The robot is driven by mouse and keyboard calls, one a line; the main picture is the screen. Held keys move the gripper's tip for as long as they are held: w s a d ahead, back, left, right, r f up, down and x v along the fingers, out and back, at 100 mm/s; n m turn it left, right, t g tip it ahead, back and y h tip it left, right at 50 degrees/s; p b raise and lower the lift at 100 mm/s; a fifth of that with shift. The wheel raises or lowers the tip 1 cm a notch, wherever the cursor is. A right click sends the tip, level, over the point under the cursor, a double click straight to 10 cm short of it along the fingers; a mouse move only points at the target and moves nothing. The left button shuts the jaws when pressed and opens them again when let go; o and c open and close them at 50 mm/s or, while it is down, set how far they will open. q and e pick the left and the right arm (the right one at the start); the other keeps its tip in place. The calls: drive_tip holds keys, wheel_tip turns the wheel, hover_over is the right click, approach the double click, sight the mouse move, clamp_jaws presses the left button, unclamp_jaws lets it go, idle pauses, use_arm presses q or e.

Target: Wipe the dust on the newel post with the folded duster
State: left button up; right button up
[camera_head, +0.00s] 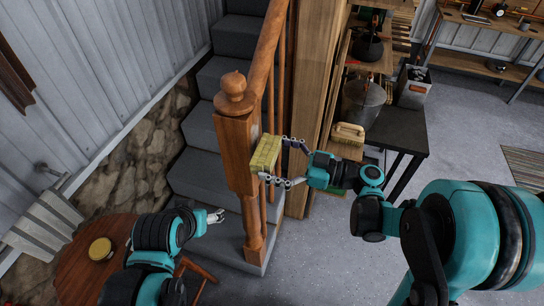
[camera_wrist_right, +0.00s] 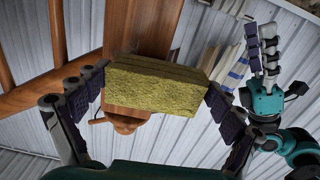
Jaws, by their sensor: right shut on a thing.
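The newel post (camera_head: 236,150) is brown wood with a ball finial and stands upright at the foot of the stairs. The folded duster (camera_head: 265,153) is a yellow block in my right gripper (camera_head: 279,160). The duster is at the right face of the post's upper square part; whether it touches cannot be told. In the right wrist view the duster (camera_wrist_right: 155,84) sits between both finger pads of my right gripper (camera_wrist_right: 155,92), with the post (camera_wrist_right: 139,32) behind it. Dust on the post cannot be made out. My left gripper (camera_head: 215,216) is left of the post, low; its opening is unclear.
Grey stairs (camera_head: 205,130) rise behind the post, with a wooden handrail (camera_head: 265,50). A round wooden table (camera_head: 80,270) with a yellow tin (camera_head: 100,249) stands at lower left. A black side table (camera_head: 400,130) is at right. Grey floor (camera_head: 475,120) is open farther right.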

drive_tip(key=shift+x, duration=0.85)
drive_tip(key=shift+w, duration=0.1)
